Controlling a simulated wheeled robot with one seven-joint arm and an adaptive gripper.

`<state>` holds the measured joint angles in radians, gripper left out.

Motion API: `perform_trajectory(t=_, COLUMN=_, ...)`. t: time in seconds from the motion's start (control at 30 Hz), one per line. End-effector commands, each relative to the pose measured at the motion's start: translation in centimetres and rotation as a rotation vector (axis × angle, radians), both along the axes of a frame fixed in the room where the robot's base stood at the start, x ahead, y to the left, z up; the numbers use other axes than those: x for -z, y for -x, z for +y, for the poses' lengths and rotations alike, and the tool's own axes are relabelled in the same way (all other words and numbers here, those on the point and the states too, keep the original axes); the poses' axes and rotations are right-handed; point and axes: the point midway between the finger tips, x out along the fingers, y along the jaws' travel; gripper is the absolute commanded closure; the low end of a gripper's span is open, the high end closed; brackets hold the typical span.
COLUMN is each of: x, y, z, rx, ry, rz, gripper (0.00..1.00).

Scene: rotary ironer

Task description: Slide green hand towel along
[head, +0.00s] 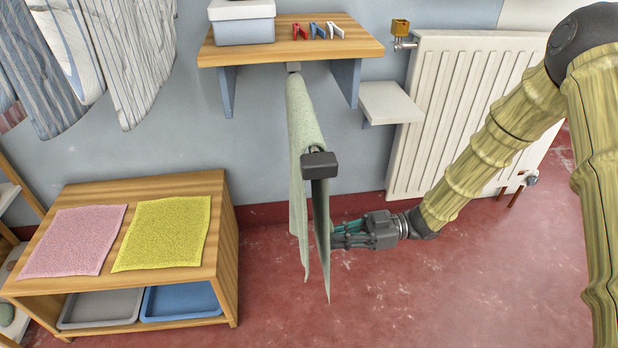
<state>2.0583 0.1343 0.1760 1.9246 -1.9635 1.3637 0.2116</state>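The pale green hand towel (303,130) hangs draped over a rail that juts from the wall towards me. Its two sides hang down left and right of the rail, and the right side reaches lower. The rail ends in a dark block (319,165) at the near end. My gripper (336,236) comes in from the right, level, with its fingers at the lower part of the towel's right side. The fingertips are partly hidden at the towel's edge, so I cannot tell whether they hold cloth.
A wooden shelf (350,48) above the rail holds a lidded box (242,22) and several clips. A small white shelf (391,103) and a radiator (455,100) stand right. At lower left, a wooden bench (222,225) carries pink (72,240) and yellow (163,233) cloths.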

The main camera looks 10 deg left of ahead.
Motion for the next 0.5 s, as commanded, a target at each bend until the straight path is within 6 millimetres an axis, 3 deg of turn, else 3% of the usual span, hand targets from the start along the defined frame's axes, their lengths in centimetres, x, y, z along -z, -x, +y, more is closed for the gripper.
perform_trajectory(t=0.47, x=-0.01, y=1.09, z=-0.35, rx=0.0, ry=0.0, rz=0.0, gripper=1.0)
perform_trajectory(t=0.5, x=-0.01, y=1.09, z=-0.35, rx=0.0, ry=0.0, rz=0.0, gripper=0.88)
